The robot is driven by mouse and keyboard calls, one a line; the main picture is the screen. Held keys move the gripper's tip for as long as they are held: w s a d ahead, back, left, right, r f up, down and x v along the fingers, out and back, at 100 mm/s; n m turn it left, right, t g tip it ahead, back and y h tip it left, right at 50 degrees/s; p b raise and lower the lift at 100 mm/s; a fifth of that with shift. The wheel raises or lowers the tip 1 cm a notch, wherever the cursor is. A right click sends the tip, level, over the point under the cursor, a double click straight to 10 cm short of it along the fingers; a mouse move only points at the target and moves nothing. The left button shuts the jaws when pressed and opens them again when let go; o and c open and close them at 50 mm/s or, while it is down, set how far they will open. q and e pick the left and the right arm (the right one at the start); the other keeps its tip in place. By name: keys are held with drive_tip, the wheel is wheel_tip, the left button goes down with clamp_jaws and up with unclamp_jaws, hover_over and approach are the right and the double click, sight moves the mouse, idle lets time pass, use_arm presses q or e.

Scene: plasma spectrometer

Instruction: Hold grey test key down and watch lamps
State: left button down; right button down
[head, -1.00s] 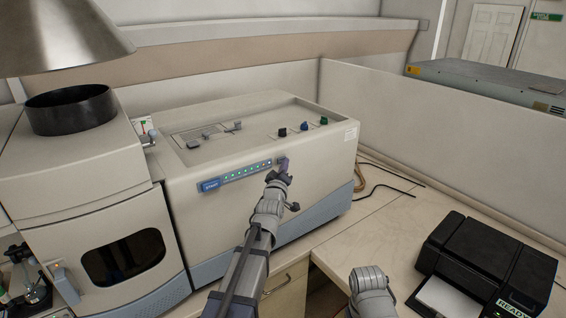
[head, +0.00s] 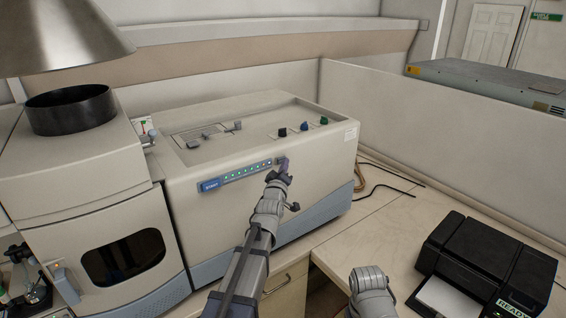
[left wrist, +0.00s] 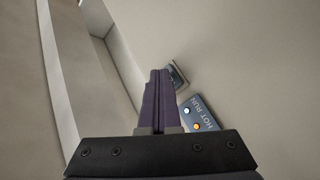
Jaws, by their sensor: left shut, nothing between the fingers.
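The lamp strip (head: 235,174) runs along the upper front of the beige spectrometer, with several small lamps glowing green to pale. My left gripper (head: 284,164) is shut and empty, its fingertips at the front panel just right of the strip. In the left wrist view, the shut purple-grey fingers (left wrist: 159,84) reach a small dark plate (left wrist: 179,75), partly hidden behind them. The grey test key cannot be made out clearly there, nor whether it is pressed. One end of the strip, marked "HOT RUN" (left wrist: 207,114), shows a white lamp and an orange lamp lit. My right gripper is out of view.
The spectrometer top (head: 262,112) carries black, blue and green knobs. A black printer (head: 490,252) marked "READY" stands on the bench at right. A metal hood (head: 65,40) hangs at upper left. Black cables (head: 385,188) lie on the bench; bench space left of the printer is clear.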

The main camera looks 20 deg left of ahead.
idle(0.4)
use_arm(q)
drive_tip(key=shift+s+d, duration=0.5)
drive_tip(key=shift+d, duration=0.15)
drive_tip(key=s+d, duration=0.1)
drive_tip(key=d, duration=0.1)
drive_tip(key=s+d, duration=0.2)
idle(0.5)
